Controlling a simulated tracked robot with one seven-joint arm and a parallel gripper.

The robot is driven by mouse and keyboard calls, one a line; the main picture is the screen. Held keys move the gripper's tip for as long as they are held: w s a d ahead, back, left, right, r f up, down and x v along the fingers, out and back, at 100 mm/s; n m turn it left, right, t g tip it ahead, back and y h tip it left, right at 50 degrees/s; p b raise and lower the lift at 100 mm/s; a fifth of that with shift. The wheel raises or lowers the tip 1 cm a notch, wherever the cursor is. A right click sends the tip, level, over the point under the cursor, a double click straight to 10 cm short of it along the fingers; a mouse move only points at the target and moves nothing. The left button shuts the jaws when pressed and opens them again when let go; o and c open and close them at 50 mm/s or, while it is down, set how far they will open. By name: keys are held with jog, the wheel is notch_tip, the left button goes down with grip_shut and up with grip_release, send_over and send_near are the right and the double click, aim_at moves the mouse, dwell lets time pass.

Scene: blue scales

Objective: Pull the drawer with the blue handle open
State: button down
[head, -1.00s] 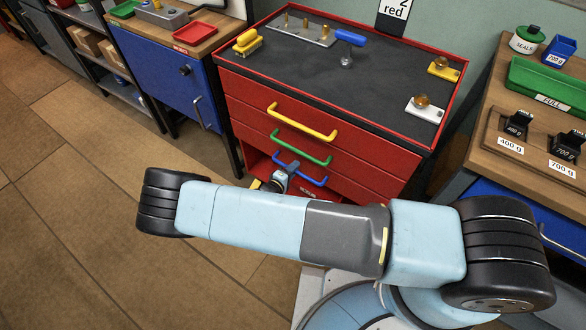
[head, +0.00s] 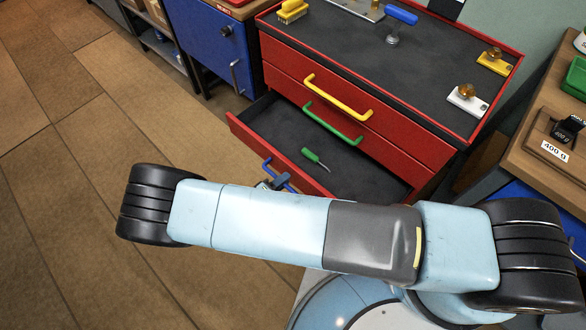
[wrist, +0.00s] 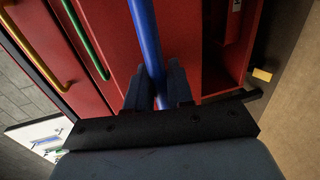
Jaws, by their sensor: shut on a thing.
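The drawer with the blue handle is the lowest visible one in the red cabinet, and it stands pulled out with its dark inside showing. Its red front (head: 243,137) is partly hidden behind my arm. The blue handle (head: 267,166) shows at that front, and in the wrist view the handle (wrist: 146,38) runs between my fingers. My gripper (wrist: 155,88) is shut on the handle. In the head view only a little of my gripper (head: 281,181) shows past my arm. A green-handled screwdriver (head: 314,157) lies in the drawer.
Above it are shut drawers with a green handle (head: 331,126) and a yellow handle (head: 338,99). A blue cabinet (head: 222,47) stands at the left. A wooden bench (head: 532,112) with a 400 g weight is at the right. The tiled floor (head: 80,190) at the left is clear.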

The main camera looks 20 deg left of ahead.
jog(key=shift+s+a+f, duration=0.1)
jog(key=shift+s+a, duration=0.15)
jog(key=shift+s, duration=0.5)
jog(key=shift+s+a, duration=0.25)
jog(key=shift+s, duration=0.5)
jog(key=c, duration=1.1)
grip_release()
jog(key=shift+w, duration=0.1)
jog(key=v, duration=1.4)
jog(key=shift+a+f, duration=0.1)
